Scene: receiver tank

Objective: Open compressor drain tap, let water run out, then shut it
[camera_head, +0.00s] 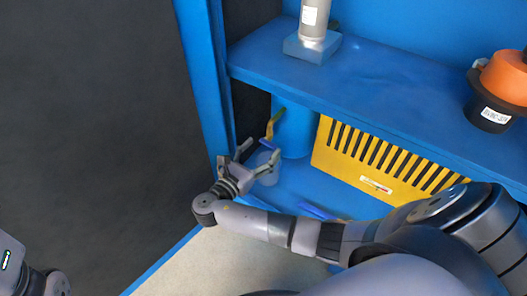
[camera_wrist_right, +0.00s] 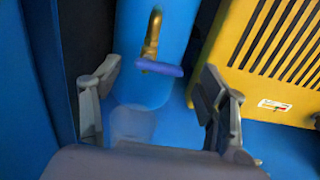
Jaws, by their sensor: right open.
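The receiver tank (camera_head: 297,132) is a blue upright cylinder in the lower bay. A brass drain tap (camera_head: 273,123) sticks out from it and has a blue lever (camera_head: 266,144). In the right wrist view, the tap (camera_wrist_right: 152,36) points down and the lever (camera_wrist_right: 161,68) lies nearly level across its lower end. A clear cup (camera_wrist_right: 132,122) stands below the tap, seen faintly; it also shows in the head view (camera_head: 268,168). My right gripper (camera_wrist_right: 160,72) is open and empty, its fingers on either side of the lever in the picture, apart from it. My left gripper is out of view.
A yellow slotted panel (camera_head: 329,155) stands right of the tank. A blue shelf (camera_head: 400,95) overhangs the bay, bearing a grey cylinder (camera_head: 314,20) and an orange-and-black part (camera_head: 490,110). A blue post (camera_head: 205,85) borders the bay on the left.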

